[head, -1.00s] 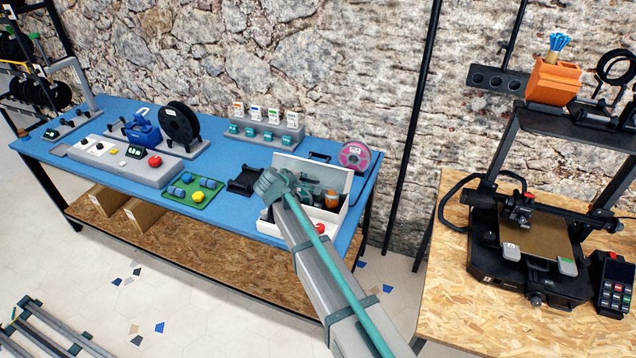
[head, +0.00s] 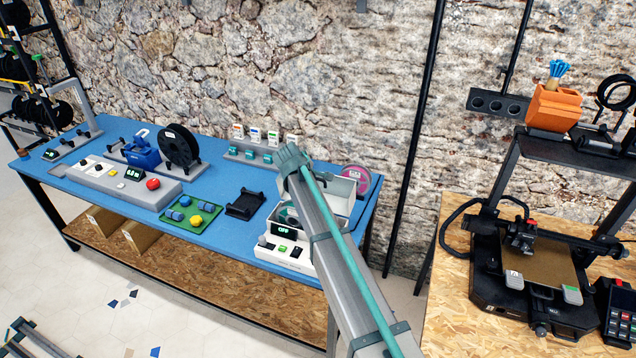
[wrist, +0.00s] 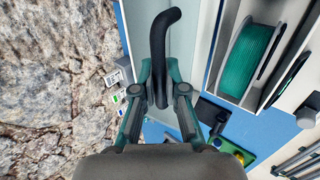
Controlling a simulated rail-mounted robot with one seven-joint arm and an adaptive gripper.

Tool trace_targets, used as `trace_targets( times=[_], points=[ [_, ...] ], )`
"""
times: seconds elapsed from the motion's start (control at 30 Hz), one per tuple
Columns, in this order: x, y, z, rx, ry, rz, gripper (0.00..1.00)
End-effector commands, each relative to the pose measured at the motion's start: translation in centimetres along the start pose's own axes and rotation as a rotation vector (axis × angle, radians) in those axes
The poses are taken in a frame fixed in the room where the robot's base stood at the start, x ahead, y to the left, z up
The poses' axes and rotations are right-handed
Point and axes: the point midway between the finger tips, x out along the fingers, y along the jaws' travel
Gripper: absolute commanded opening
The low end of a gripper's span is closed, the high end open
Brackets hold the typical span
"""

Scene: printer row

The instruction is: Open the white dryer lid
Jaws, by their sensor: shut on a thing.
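The white dryer (head: 285,250) stands at the right end of the blue table, with a small display and buttons on its front. Its pale lid (head: 340,186) is raised at the back, partly hidden by my arm. My gripper (head: 292,158) is above the dryer in the head view. In the wrist view, my gripper (wrist: 160,92) is shut on a black curved handle (wrist: 164,45) in front of the pale lid panel. The dryer's opening shows beside it, with a teal spool (wrist: 245,60) inside.
On the blue table (head: 225,212), a black stand (head: 245,203) and a green tray (head: 190,215) lie left of the dryer. A grey holder (head: 258,152) and a pink spool (head: 356,178) are behind. The stone wall is close behind the table.

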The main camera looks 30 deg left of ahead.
Motion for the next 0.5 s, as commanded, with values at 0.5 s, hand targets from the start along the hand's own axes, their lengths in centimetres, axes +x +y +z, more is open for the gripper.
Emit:
trace_targets(
  times=[0.5],
  points=[
    [0.11, 0.27, -1.38, -0.016, 0.012, 0.004, 0.00]
  ],
)
